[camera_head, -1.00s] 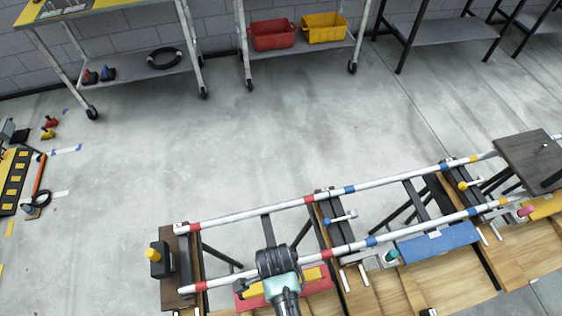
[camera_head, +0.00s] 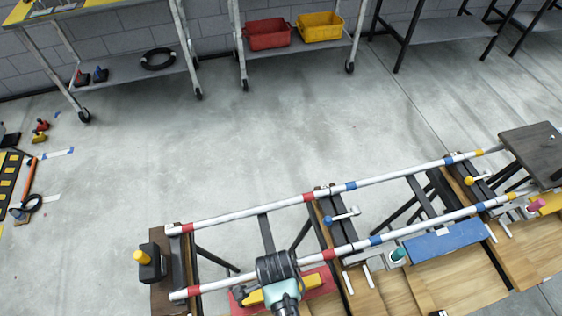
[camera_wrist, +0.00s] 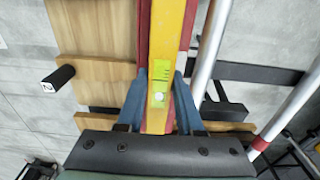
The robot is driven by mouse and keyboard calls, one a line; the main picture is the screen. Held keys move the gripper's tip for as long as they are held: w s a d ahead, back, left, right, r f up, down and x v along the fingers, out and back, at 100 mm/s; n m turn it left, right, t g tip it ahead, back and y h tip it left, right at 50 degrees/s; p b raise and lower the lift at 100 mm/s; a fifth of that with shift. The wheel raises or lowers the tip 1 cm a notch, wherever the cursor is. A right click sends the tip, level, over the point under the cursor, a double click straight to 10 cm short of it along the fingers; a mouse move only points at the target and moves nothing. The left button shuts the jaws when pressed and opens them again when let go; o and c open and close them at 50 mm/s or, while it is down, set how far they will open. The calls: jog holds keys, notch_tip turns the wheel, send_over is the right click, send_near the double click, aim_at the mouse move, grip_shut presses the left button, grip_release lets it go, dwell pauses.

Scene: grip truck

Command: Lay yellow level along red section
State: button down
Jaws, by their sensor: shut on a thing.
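The yellow level (camera_wrist: 166,50) runs lengthwise between the two fingers of my gripper (camera_wrist: 160,82) in the wrist view, and the fingers are shut on its sides. Its green vial window shows between them. The red section (camera_wrist: 190,30) lies beneath it, with red strips visible along both sides. In the head view, my gripper (camera_head: 280,275) covers the middle of the level, whose yellow end (camera_head: 254,297) shows at the left over the red section (camera_head: 321,287). The level looks roughly parallel to the red section. I cannot tell whether it touches it.
Two white rails (camera_head: 250,210) with red, blue and yellow bands run along the bench, one close beside my gripper. A blue section (camera_head: 445,240) is to the right. A black block with a yellow knob (camera_head: 148,262) is at the left end. The floor behind is clear.

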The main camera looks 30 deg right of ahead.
jog(key=shift+c, duration=2.3)
grip_release()
notch_tip(320, 180, up, 13)
jog(key=shift+a+p, duration=0.3)
jog(key=shift+p, duration=0.05)
jog(key=shift+w, duration=0.1)
